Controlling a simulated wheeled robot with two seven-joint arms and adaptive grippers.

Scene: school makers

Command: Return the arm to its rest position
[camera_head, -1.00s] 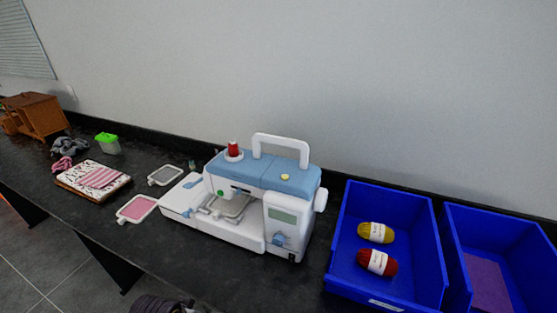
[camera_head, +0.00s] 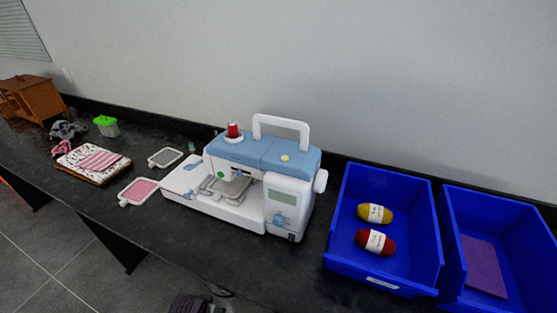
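Neither gripper shows clearly in the head view. A small dark, ribbed part (camera_head: 188,304) with pale bits beside it pokes in at the bottom edge, left of centre. It looks like part of my own arm or gripper, but it is cut off by the frame, so I cannot tell its fingers or their state. It appears in front of the table's near edge, apart from the things on the table. No arm is seen over the black table (camera_head: 235,262). My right gripper is out of view.
A white-and-blue sewing machine (camera_head: 265,152) stands mid-table. Right of it are a blue bin (camera_head: 430,230) with yellow yarn (camera_head: 375,213) and red yarn (camera_head: 375,242), and another blue bin (camera_head: 530,225) with purple cloth (camera_head: 484,266). Hoops, folded fabric (camera_head: 72,159) and a wooden cabinet (camera_head: 32,98) lie left.

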